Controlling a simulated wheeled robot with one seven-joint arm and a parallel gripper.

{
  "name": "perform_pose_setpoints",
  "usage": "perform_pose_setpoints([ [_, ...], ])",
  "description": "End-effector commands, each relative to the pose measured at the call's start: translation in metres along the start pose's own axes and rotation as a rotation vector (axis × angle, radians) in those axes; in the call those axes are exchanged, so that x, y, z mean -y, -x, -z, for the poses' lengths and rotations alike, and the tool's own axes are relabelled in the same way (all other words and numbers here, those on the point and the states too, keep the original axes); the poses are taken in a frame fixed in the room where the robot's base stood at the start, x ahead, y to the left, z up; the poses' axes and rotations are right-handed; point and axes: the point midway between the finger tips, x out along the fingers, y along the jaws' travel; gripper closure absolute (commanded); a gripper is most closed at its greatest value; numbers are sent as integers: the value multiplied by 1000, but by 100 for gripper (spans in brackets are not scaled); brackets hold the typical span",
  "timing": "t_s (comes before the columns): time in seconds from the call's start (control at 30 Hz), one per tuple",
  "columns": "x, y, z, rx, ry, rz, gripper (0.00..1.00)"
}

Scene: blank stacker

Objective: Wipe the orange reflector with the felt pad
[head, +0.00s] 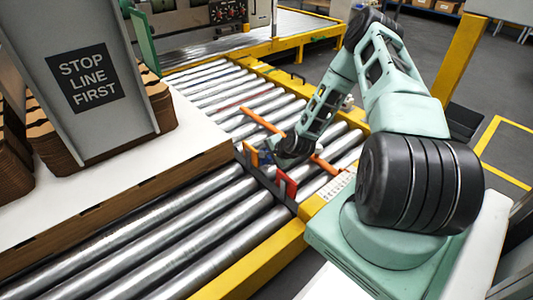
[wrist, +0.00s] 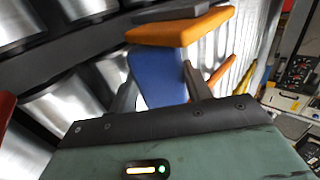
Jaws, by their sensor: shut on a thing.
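My gripper (wrist: 160,85) is shut on a blue piece, which looks like the felt pad (wrist: 158,76). In the wrist view the pad stands out between the two dark fingers, with its far end against or just short of an orange block with a dark backing, which looks like the orange reflector (wrist: 180,28). I cannot tell whether they touch. In the head view the orange reflector (head: 251,154) stands upright over the rollers, just left of my gripper (head: 273,153). The fingertips and the pad are mostly hidden there by my wrist.
A red upright piece (head: 287,187) stands close, front right of the gripper. Orange bars (head: 262,122) lie across the roller conveyor (head: 150,235) behind. Yellow rails (head: 265,255) edge the conveyor.

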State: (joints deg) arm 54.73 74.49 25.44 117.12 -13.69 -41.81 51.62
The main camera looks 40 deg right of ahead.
Motion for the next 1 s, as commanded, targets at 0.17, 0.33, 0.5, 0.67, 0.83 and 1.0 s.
perform_pose_setpoints([
  [0.17, 9, -10, -1, 1, 1, 1, 75],
  [0.33, 20, -20, -2, 1, 0, 1, 75],
  [0.5, 25, -25, -3, 1, 0, 1, 75],
  [0.67, 29, -30, -3, 1, 0, 0, 75],
  [0.83, 39, -40, -4, 1, 1, 1, 75],
  [1.0, 48, -49, -5, 2, 0, 1, 75],
])
